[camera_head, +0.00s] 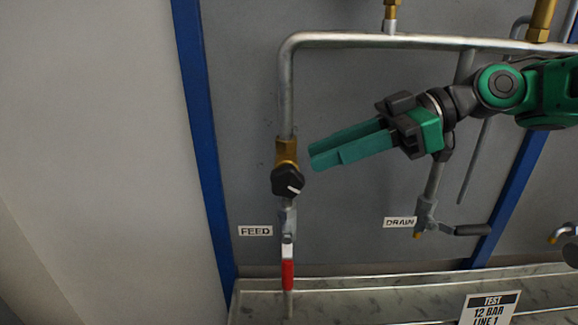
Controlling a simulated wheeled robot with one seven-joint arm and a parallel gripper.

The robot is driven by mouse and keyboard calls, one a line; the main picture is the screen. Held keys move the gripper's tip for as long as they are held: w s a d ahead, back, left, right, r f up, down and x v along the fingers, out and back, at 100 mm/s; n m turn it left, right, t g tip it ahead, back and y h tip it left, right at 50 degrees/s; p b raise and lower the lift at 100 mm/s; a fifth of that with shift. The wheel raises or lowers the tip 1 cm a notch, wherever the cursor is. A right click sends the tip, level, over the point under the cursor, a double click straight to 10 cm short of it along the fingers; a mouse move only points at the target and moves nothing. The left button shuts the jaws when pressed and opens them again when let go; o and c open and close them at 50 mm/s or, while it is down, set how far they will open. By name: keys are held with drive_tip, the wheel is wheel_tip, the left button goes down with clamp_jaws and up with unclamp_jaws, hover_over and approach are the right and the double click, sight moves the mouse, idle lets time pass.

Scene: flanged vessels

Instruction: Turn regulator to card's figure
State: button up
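The regulator is a brass body (287,151) on the vertical feed pipe, with a round black knob (288,181) below it. A white pointer line on the knob points to the lower right. The card (490,310) at the bottom right reads "TEST 12 BAR LINE 1". Its lower edge is cut off by the frame. My gripper (314,157) has teal fingers pointing left, up and to the right of the knob. The fingertips appear apart from the knob and hold nothing visible. The fingers overlap in this view, so their gap is unclear. No scale figures are readable around the knob.
A red-handled valve (288,270) hangs below the regulator beside a FEED label (255,231). A valve with a grey lever (465,230) sits by the DRAIN label (399,222). Blue posts (204,130) flank the grey panel. A metal ledge (370,295) runs below.

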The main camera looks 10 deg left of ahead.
sight(289, 167)
drive_tip(key=shift+s+a+f, duration=0.1)
drive_tip(key=shift+a, duration=0.15)
drive_tip(key=shift+s+a+f, duration=0.1)
drive_tip(key=shift+a+f, duration=0.05)
drive_tip(key=shift+a, duration=0.15)
drive_tip(key=shift+s+a, duration=0.1)
drive_tip(key=shift+a, duration=0.15)
drive_tip(key=shift+x, duration=2.8)
drive_tip(key=shift+c, duration=0.4)
clamp_jaws()
